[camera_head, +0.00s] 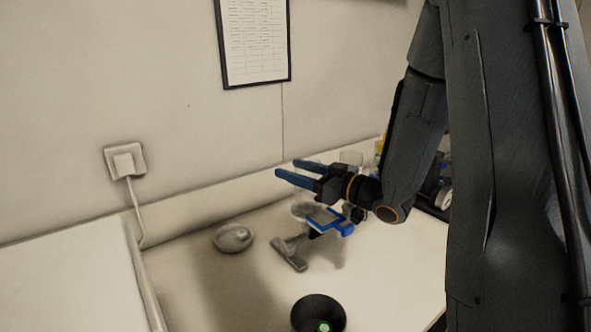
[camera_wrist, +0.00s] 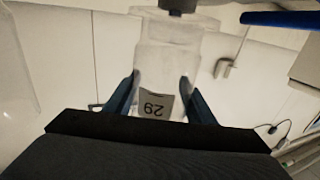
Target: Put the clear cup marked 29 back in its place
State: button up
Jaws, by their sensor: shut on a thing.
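The clear cup marked 29 (camera_wrist: 162,55) stands between my two fingers in the wrist view. Its label, with the number upside down in the picture, faces my camera near the finger roots. My gripper (camera_wrist: 160,78) is shut on the cup, with a blue finger on each side. In the head view my gripper (camera_head: 285,170) is raised above the table and its fingers point left toward the wall. The held cup is hard to make out there. No marked place for the cup can be told in either view.
On the table are a grey round object (camera_head: 233,238), a grey stand-like piece (camera_head: 289,253), a blue-and-white item (camera_head: 325,220) and a black bowl (camera_head: 308,303) with something green. A clear container (camera_head: 351,158) shows behind my wrist. A socket (camera_head: 124,161) is on the wall.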

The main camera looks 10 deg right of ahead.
jog(key=shift+f+b, duration=0.4)
jog(key=shift+f, duration=0.4)
jog(key=o, duration=1.2)
jog(key=shift+b+v, duration=1)
jog(key=shift+v, duration=2.95)
